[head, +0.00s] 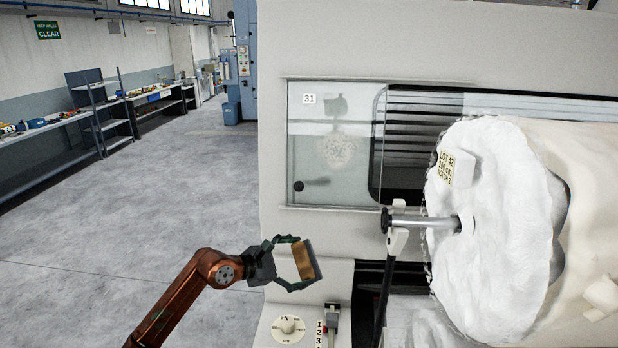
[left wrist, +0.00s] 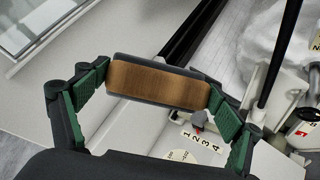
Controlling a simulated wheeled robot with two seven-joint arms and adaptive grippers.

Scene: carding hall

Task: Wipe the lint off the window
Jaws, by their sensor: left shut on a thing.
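The window (head: 308,140) is a clear pane marked 31 on the front of the pale machine, with a dark knob at its lower left. A speckled pale patch of lint (head: 338,150) shows on its middle. My left gripper (head: 301,264) is shut on a brown block with a dark back (left wrist: 158,84), gripped by its two ends. It holds the block below the window, apart from the glass. A framed glassy corner (left wrist: 40,25) at the upper left of the left wrist view looks like the window. My right gripper is not in view.
A big white fibre roll (head: 490,230) on a metal shaft (head: 425,221) stands right of the window. A dark upright lever (head: 384,290) rises in front of the machine. A dial (head: 288,328) and a numbered selector (head: 331,320) sit below my gripper. Floor at left is clear.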

